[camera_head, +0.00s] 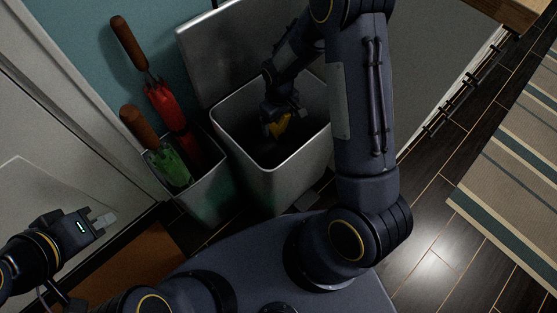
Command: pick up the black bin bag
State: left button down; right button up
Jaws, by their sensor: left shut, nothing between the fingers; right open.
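A grey metal bin (265,181) stands open against the wall with its lid (232,48) raised. Its inside is dark, and I cannot make out the black bin bag apart from the shadow. My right gripper (281,128) reaches down into the bin's mouth. It is open, but its fingertips are hard to see in the dark, and a yellowish patch shows by them. I cannot tell whether it touches anything. My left gripper (104,219) is shut and empty at the lower left, well away from the bin.
A square holder (209,193) beside the bin on the left holds a red umbrella (163,105) and a green umbrella (167,163). A brown mat (140,262) lies at lower left. A striped rug (514,165) and bare dark floor (435,215) lie to the right.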

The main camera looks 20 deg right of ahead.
aim_at(279, 126)
notch_tip(279, 126, down, 4)
jog(key=shift+w+r+b, duration=0.1)
jog(key=shift+r+b, duration=0.1)
jog(key=shift+b, duration=0.3)
jog(key=shift+r, duration=0.1)
grip_shut()
